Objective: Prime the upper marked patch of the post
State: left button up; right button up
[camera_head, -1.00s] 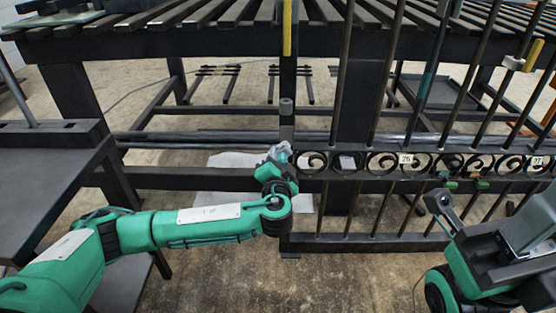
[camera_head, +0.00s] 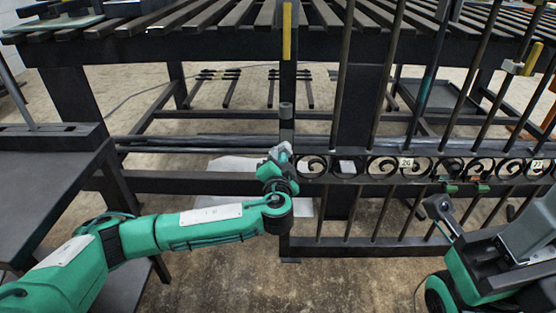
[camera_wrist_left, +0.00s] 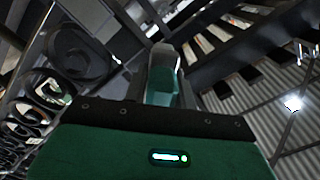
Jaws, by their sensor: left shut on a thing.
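The dark upright post (camera_head: 287,75) stands at the left end of the scroll gate, in the middle of the head view. A yellow strip (camera_head: 287,30) marks its upper part. My left gripper (camera_head: 281,153) is at the post, well below the strip and near the scroll band. It is shut on a small grey thing (camera_wrist_left: 164,72), whose kind I cannot tell; the gripper hides part of it. Whether it touches the post is unclear. My right arm is at the lower right, and its jaws cannot be made out.
The scroll gate (camera_head: 375,167), with upright bars and number tags, extends right from the post. A slatted dark bench (camera_head: 200,45) stands behind. A dark table (camera_head: 50,185) is at the left. A pale sheet (camera_head: 228,168) lies on the floor behind my left arm.

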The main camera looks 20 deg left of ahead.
pick_arm(q)
jog(key=shift+a+r+p, duration=0.1)
jog(key=shift+r+p, duration=0.55)
jog(key=shift+p, duration=0.2)
jog(key=shift+r+p, duration=0.65)
jog(key=shift+w+d+f, duration=0.1)
jog(key=shift+w+d, duration=0.15)
jog(key=shift+d, duration=0.75)
jog(key=shift+w+d, duration=0.25)
jog(key=shift+d, duration=0.7)
jog(key=shift+s, duration=0.15)
jog(key=shift+p+v, duration=0.7)
jog(key=shift+v, duration=2.2)
